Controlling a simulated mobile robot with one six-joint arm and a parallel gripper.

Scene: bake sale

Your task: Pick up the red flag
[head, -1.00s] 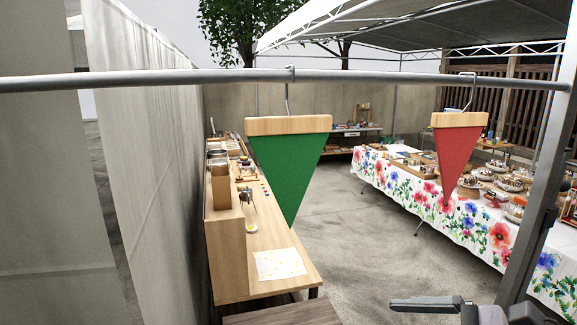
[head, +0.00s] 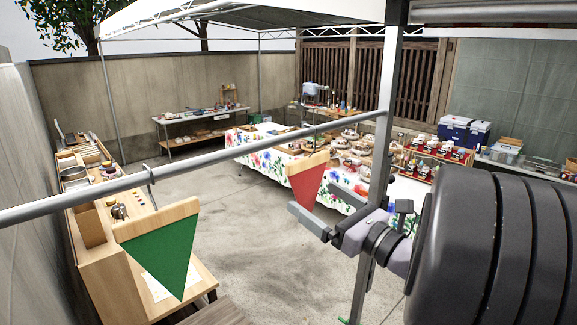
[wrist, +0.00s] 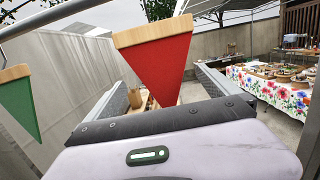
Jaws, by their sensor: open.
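The red flag (head: 306,184) is a red triangle hanging point down from a light wooden bar, below the metal rail (head: 200,175). In the wrist view the red flag (wrist: 160,65) hangs in front of my gripper, between the two open fingers (wrist: 160,85) as seen from there. Whether any finger touches it I cannot tell.
A metal post (head: 372,190) stands close to my arm at the rail's right end. A wooden counter (head: 110,285) is at the left. A flowered table (head: 262,160) full of goods stands behind. The grey floor between them is clear.

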